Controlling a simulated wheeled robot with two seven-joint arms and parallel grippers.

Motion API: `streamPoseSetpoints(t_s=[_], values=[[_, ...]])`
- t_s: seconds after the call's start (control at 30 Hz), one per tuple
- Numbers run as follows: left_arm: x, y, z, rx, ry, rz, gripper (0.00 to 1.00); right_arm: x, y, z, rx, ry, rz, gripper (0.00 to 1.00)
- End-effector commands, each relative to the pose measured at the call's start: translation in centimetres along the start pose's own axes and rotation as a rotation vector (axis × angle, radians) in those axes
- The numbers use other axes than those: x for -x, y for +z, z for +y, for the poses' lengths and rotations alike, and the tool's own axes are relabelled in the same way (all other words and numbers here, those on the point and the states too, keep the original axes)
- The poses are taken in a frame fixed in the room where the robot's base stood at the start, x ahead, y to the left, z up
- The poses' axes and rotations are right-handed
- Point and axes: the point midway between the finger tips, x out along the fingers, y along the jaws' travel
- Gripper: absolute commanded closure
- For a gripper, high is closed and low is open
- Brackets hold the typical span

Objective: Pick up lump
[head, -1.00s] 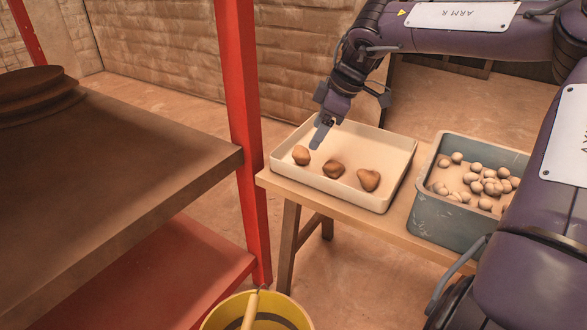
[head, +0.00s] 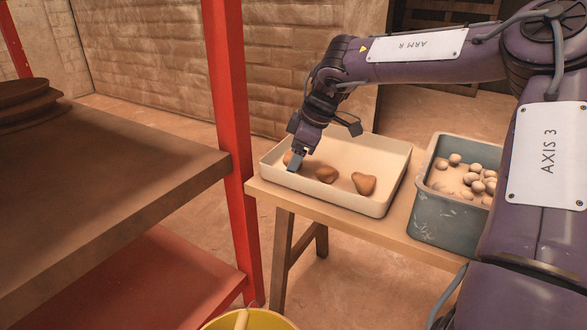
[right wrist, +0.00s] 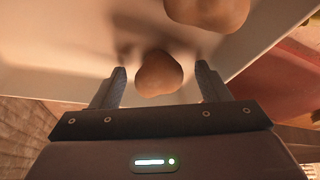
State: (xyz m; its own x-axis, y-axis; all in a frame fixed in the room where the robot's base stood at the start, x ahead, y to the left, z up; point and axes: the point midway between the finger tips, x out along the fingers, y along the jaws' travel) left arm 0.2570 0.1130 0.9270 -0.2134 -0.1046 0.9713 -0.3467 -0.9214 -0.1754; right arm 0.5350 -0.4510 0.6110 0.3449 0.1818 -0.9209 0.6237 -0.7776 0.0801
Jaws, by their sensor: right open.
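Three brown lumps lie in a shallow cream tray (head: 405,172). The left lump (head: 287,158) is mostly hidden behind my right gripper (head: 296,162) in the head view. The middle lump (head: 326,174) and the right lump (head: 364,183) lie clear of it. In the right wrist view, my right gripper (right wrist: 160,80) is open, with one lump (right wrist: 159,74) between its two fingers and a gap on either side. Another lump (right wrist: 208,10) shows beyond the fingertips. My left gripper is not in view.
The tray stands on a wooden bench (head: 262,187), beside a grey bin (head: 440,220) of pale round stones. A red post (head: 230,120) and a brown slab (head: 110,185) stand left of it. A yellow bucket (head: 265,320) is below.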

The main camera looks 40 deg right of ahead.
Motion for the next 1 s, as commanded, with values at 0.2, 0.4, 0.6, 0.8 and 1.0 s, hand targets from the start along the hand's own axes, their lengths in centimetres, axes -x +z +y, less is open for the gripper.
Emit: streamPoseSetpoints(t_s=[0.2, 0.4, 0.6, 0.8, 1.0], values=[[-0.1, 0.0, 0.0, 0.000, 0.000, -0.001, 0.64, 0.1, 0.0, 0.0, 0.000, 0.000, 0.000, 0.40], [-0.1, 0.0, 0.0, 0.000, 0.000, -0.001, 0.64, 0.1, 0.0, 0.0, 0.000, 0.000, 0.000, 0.66], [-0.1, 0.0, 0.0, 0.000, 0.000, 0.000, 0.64, 0.1, 0.0, 0.0, 0.000, 0.000, 0.000, 0.81], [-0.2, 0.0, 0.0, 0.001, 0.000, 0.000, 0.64, 0.3, -0.1, 0.0, 0.000, 0.001, 0.000, 0.81], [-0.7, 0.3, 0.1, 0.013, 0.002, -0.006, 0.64, 2.2, -0.9, 0.2, 0.001, 0.003, 0.001, 0.81]])
